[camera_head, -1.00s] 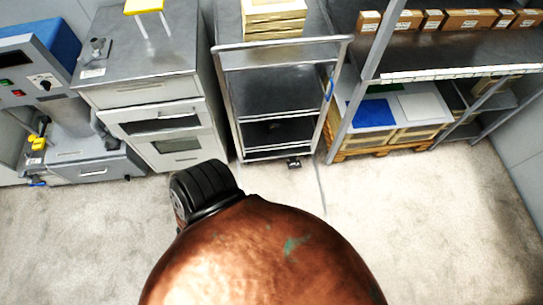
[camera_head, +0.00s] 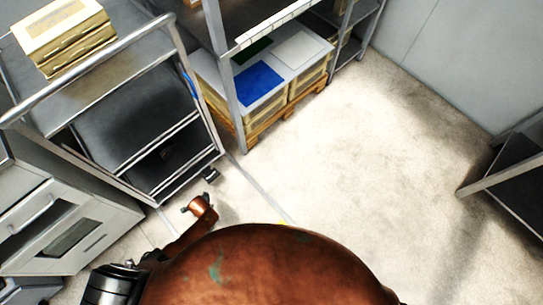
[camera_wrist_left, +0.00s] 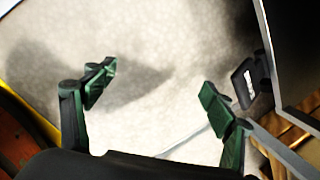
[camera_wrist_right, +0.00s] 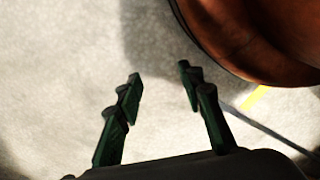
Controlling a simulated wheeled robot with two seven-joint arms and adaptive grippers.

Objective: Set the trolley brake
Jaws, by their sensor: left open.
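The trolley (camera_head: 125,105) stands at the left in the head view, with a tubular handle and dark shelves. Its near right caster (camera_head: 212,174) is small and dark, low by the floor. In the left wrist view a dark flat piece with a pale mark, seemingly the caster's brake pedal (camera_wrist_left: 247,84), is just right of the right fingertip, apart from it. My left gripper (camera_wrist_left: 158,88) is open and empty over the floor. My right gripper (camera_wrist_right: 160,80) is open and empty above bare floor. Neither gripper's fingers can be made out in the head view.
A stack of cream frames (camera_head: 65,35) sits on the trolley's top. A grey drawer cabinet (camera_head: 70,225) stands near left. A shelving unit (camera_head: 236,105) with a wooden pallet (camera_head: 285,115) stands beyond the trolley. Open floor (camera_head: 380,150) lies to the right.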

